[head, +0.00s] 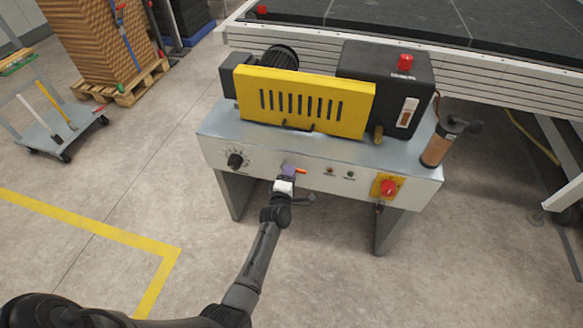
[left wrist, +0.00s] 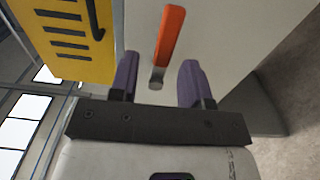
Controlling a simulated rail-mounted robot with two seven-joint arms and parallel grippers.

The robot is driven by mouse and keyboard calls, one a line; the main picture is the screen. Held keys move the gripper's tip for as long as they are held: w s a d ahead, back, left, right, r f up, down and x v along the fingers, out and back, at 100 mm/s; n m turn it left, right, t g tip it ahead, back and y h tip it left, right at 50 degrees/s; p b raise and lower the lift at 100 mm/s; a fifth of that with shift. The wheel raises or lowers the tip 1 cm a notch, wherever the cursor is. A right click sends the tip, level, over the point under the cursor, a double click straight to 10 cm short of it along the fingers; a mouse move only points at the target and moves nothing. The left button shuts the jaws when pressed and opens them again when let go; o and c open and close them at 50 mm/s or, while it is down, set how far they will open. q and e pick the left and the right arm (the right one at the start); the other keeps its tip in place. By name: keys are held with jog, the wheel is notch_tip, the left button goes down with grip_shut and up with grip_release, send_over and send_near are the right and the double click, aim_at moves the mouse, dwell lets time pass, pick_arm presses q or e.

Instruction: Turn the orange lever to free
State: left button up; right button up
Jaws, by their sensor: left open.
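The orange lever (head: 301,171) sits on the pale front panel of the roller coater (head: 225,150), left of the two small indicator lights. In the left wrist view the lever (left wrist: 171,36) is an orange handle on a grey metal pivot (left wrist: 156,78). My left gripper (head: 288,171) is at the panel, right by the lever. In the left wrist view its purple fingers (left wrist: 159,82) are open, one on each side of the pivot, with gaps to both sides. Whether a finger touches the lever cannot be told. My right gripper is not in view.
A black dial (head: 235,160) is left on the panel, and a red knob on a yellow plate (head: 387,187) is right. A yellow slotted guard (head: 302,102) is above. Floor in front is clear.

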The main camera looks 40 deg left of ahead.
pick_arm(q)
jog(key=p+v, duration=0.3)
jog(key=v, duration=0.8)
jog(key=shift+d, duration=0.1)
